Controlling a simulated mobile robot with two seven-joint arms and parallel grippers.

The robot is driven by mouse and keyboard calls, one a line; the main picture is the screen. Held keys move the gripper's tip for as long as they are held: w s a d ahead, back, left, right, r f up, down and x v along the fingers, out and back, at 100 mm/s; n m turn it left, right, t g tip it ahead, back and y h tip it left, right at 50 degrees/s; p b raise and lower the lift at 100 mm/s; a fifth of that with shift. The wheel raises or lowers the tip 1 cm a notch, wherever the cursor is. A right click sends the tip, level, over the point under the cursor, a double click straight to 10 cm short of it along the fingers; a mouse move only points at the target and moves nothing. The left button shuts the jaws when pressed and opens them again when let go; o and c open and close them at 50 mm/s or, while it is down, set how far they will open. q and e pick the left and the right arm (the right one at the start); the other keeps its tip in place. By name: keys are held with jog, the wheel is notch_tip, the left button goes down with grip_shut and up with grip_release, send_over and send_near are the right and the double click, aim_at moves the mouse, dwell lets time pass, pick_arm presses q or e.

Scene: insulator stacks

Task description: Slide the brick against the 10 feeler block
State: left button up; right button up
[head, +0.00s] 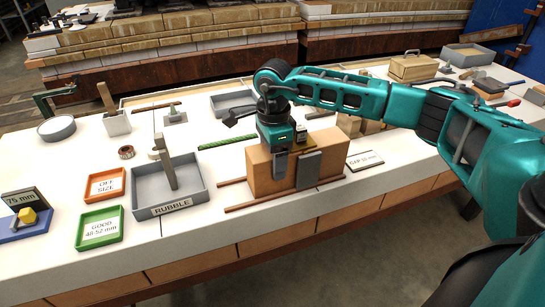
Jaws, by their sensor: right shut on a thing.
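A tan brick (264,176) stands on the table between two thin brown rods. A grey upright block (309,170), likely the 10 feeler block, stands at the brick's right end; no number is readable on it. Another tan brick face (335,158) shows to the right of the grey block. My right gripper (277,145) comes down from above onto the left brick and is shut on it. I cannot tell whether the brick touches the grey block. My left gripper is not in view.
A sign reading GAP 10 mm (365,160) lies to the right. The front brown rod (240,207) runs along the table near its front edge. A grey RUBBLE tray (140,193), an orange tray (104,197) and a green tray (82,243) stand to the left.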

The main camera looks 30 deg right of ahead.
jog(key=o, duration=1.4)
jog(key=shift+d, duration=0.15)
jog(key=shift+o, duration=0.2)
notch_tip(320, 180, up, 13)
jog(key=p, duration=0.1)
